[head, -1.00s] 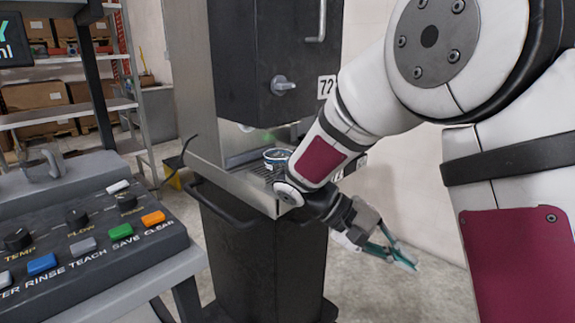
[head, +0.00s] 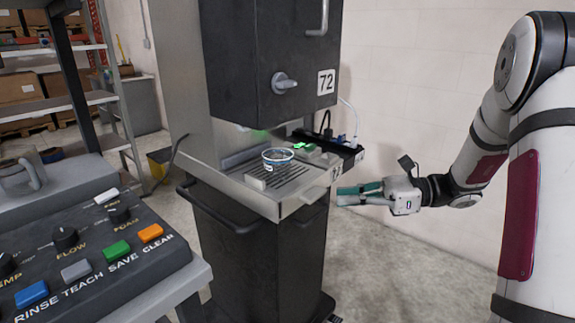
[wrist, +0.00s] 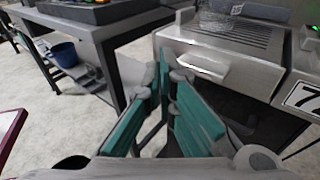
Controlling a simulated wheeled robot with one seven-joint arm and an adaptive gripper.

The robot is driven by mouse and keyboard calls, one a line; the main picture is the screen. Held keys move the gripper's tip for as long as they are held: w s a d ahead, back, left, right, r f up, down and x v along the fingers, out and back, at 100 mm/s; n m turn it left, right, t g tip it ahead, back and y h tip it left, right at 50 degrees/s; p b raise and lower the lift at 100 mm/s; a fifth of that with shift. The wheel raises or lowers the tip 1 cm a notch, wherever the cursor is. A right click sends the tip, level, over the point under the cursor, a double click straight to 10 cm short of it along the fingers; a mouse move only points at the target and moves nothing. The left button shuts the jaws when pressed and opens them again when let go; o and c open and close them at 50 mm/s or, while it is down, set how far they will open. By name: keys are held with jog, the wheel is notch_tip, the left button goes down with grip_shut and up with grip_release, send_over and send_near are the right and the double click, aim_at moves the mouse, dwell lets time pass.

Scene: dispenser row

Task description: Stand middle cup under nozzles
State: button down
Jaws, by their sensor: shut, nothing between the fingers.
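A clear cup with a blue band (head: 277,160) stands upright on the slotted drip tray (head: 262,193) of the dispenser marked 72, below the black dispenser body (head: 265,60). In the wrist view a clear cup (wrist: 219,20) shows at the top, on the tray. The nozzles themselves are hidden under the body. My gripper (head: 345,195) is to the right of the tray, apart from the cup, with its teal fingers together and empty. In the wrist view its fingers (wrist: 167,105) point toward the tray's front.
A handle (head: 312,197) sticks out of the tray's front. Cables and a black box (head: 335,150) are at the dispenser's right. Floor on the right is clear.

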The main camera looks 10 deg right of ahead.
jog(key=w+d+r+m+t, duration=0.2)
jog(key=w+d+m+t, duration=0.1)
jog(key=w+d+t, duration=0.15)
jog(key=b, duration=0.2)
send_near(296, 179)
jog(key=w+a+r, duration=0.1)
jog(key=a, duration=0.1)
jog(key=w+a+r, duration=0.1)
jog(key=a, duration=0.1)
jog(key=w+a+r, duration=0.1)
jog(key=a, duration=0.1)
jog(key=shift+w+a+r, duration=0.2)
jog(key=shift+w+a, duration=0.1)
jog(key=shift+w, duration=0.05)
jog(key=shift+w+a+h, duration=0.15)
jog(key=shift+a+h, duration=0.1)
jog(key=shift+h, duration=0.05)
jog(key=shift+a, duration=0.1)
jog(key=shift+p+x, duration=0.35)
jog(key=shift+x, duration=0.6)
